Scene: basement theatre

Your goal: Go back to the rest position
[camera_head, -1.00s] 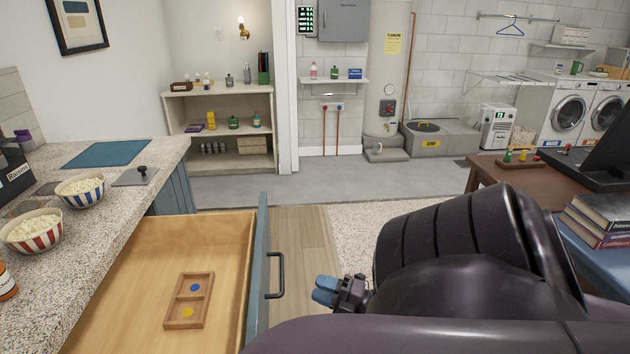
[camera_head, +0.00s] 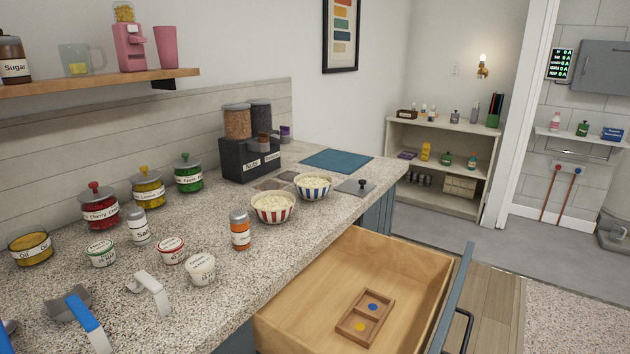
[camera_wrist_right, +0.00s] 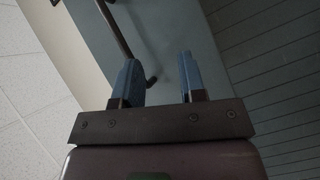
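My right gripper (camera_wrist_right: 160,78) shows only in the right wrist view. Its two blue fingers are apart with nothing between the tips. A dark bar handle (camera_wrist_right: 115,28) on a blue-grey front lies beyond the left finger; contact cannot be told. In the head view, the drawer (camera_head: 405,262) is pulled open, with its dark handle (camera_head: 462,330) at the lower right. My left gripper cannot be made out; a small blue piece at the lower left edge is too cut off to identify.
The speckled counter (camera_head: 330,225) holds two popcorn bowls (camera_head: 272,207), several jars, an orange-labelled shaker (camera_head: 240,230) and scoops (camera_head: 85,318). Floor (camera_head: 575,260) right of the drawer looks clear.

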